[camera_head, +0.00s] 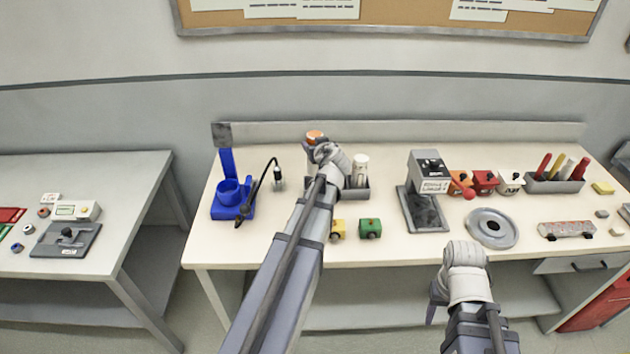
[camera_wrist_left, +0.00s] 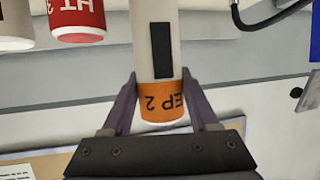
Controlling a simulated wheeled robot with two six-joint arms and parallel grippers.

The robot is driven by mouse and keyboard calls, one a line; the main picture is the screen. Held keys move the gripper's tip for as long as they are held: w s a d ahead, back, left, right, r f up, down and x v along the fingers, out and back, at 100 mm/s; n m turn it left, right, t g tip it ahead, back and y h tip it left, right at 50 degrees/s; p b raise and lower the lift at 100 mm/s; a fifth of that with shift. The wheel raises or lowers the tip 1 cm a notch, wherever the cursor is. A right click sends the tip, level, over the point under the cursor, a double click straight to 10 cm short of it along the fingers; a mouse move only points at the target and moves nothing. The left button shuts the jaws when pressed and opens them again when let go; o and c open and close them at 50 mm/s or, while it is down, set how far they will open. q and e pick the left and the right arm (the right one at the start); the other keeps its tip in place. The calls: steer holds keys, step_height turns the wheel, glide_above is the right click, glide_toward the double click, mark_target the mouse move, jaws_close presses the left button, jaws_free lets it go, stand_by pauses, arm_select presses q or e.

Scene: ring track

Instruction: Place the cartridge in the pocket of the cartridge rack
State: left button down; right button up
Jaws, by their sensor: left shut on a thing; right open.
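The cartridge (camera_wrist_left: 143,60) is white with a dark stripe and an orange end band lettered "EP 2". My left gripper (camera_wrist_left: 160,100) is shut on it near the orange band. In the head view its orange top (camera_head: 314,134) shows just above my left gripper (camera_head: 316,146), by the left end of the grey cartridge rack (camera_head: 358,194). My left arm hides part of the rack, and I cannot tell whether the cartridge is in a pocket. A white cartridge (camera_head: 361,170) stands in the rack. My right gripper (camera_head: 438,300) is open and empty in front of the table.
A red-banded cartridge (camera_wrist_left: 77,20) and a white one (camera_wrist_left: 16,25) are beside the held one. A blue stand (camera_head: 232,195) and black bent lamp (camera_head: 262,185) are left.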

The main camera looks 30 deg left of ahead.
mark_target(316, 169)
arm_select(q)
steer(key=shift+f+b, duration=4.05)
steer(key=shift+f, duration=0.45)
steer(key=shift+f, duration=0.2)
steer(key=shift+c, duration=2.2)
jaws_free()
steer(key=shift+r, duration=0.15)
steer(key=shift+s+r, duration=0.1)
steer(key=shift+r, duration=0.1)
steer(key=p+v, duration=0.4)
steer(key=v, duration=0.7)
steer(key=shift+s+d+p, duration=0.15)
steer(key=shift+d+p, duration=0.15)
steer(key=shift+d, duration=0.05)
steer(key=shift+r, duration=0.1)
